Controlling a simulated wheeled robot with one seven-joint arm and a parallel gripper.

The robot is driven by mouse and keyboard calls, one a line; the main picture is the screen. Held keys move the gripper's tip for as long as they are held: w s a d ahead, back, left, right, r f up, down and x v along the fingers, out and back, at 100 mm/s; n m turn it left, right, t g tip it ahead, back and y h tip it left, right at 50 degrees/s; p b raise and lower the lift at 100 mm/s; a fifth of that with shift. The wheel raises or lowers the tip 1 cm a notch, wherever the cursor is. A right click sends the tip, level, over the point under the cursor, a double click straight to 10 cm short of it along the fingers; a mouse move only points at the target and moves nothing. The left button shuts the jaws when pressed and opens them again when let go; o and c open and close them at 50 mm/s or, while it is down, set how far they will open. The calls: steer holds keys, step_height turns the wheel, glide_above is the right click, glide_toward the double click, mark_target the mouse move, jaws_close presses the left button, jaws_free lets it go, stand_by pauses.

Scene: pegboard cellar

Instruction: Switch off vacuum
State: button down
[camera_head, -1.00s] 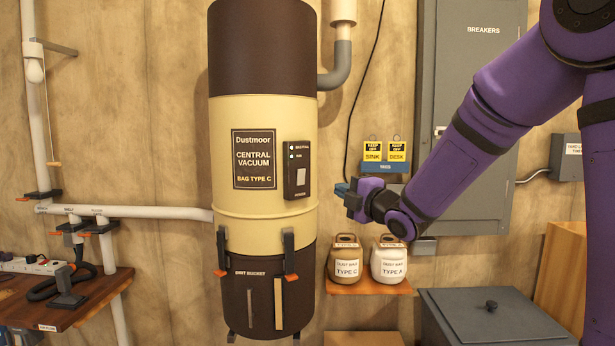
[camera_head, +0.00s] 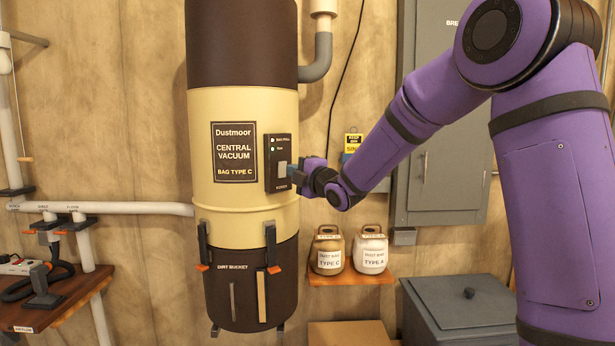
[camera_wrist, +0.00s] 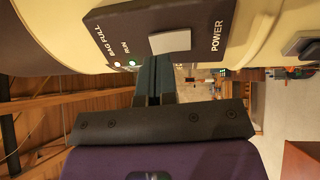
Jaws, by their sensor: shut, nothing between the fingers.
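The central vacuum (camera_head: 240,120) is a tall brown and cream cylinder on the wall, labelled Dustmoor. Its dark control panel (camera_head: 271,178) carries two indicator lights, BAG FULL and RUN, and a pale power switch (camera_head: 282,169). In the wrist view the panel (camera_wrist: 115,22) and the switch (camera_wrist: 170,42) are close up, with a green light (camera_wrist: 131,63) lit at RUN. My gripper (camera_head: 294,174) is shut and empty at the panel's right side, its fingertips by the switch. In the wrist view the fingers (camera_wrist: 153,75) end just below the switch; I cannot tell whether they touch it.
Two dust bag jugs, type C (camera_head: 328,251) and type A (camera_head: 371,250), stand on a small wooden shelf (camera_head: 350,277) below my arm. A grey breaker cabinet (camera_head: 432,190) is behind the arm. A dark grey bin (camera_head: 460,305) stands at lower right.

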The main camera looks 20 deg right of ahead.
mark_target(283, 165)
steer(key=shift+x, duration=1.45)
steer(key=shift+w+r, duration=0.1)
